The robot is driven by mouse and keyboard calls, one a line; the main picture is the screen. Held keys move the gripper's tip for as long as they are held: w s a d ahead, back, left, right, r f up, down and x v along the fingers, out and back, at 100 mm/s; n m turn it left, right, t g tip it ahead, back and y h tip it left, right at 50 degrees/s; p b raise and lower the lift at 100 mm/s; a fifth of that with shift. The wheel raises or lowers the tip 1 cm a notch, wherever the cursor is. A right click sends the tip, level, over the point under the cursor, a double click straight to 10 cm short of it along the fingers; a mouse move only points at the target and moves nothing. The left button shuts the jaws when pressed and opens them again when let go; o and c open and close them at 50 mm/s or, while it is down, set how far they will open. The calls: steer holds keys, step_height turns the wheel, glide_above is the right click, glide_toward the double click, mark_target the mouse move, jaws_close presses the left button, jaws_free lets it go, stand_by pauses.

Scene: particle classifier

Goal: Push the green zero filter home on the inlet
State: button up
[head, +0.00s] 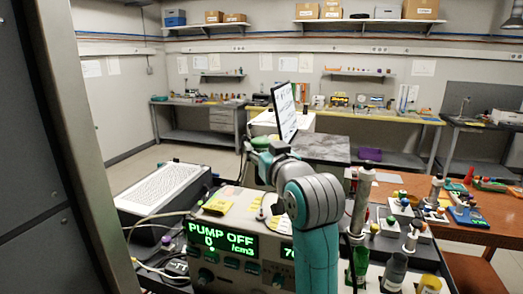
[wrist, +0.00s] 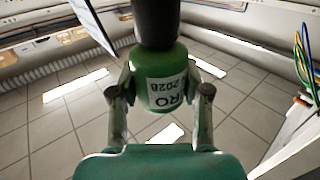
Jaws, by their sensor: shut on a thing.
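The green zero filter (wrist: 160,68) is in the wrist view, a green cylinder with a white label lettered in black. My gripper (wrist: 162,85) is shut on it, one finger on each side. A dark cylinder (wrist: 156,22) meets the filter's far end, in line with it; whether this is the inlet or part of the filter I cannot tell. In the head view my arm hides the gripper and filter. The instrument (head: 222,242) below shows "PUMP OFF", 0 and /cm3 in green. I cannot make out its inlet clearly in the head view.
A white vented box (head: 163,186) stands left of the instrument, with cables between them. Several bottles and upright tools (head: 358,205) stand close right of my arm. A brown table (head: 405,185) with small parts is farther right. A thin dark panel (head: 284,110) rises behind my arm.

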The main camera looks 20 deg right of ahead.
steer(key=shift+s, duration=0.1)
steer(key=shift+f, duration=2.9)
steer(key=shift+f, duration=1.8)
steer(key=o, duration=1.3)
steer(key=shift+c, duration=0.2)
steer(key=shift+s, duration=0.1)
steer(key=s, duration=1.2)
steer(key=shift+d, duration=0.25)
steer(key=shift+w, duration=0.1)
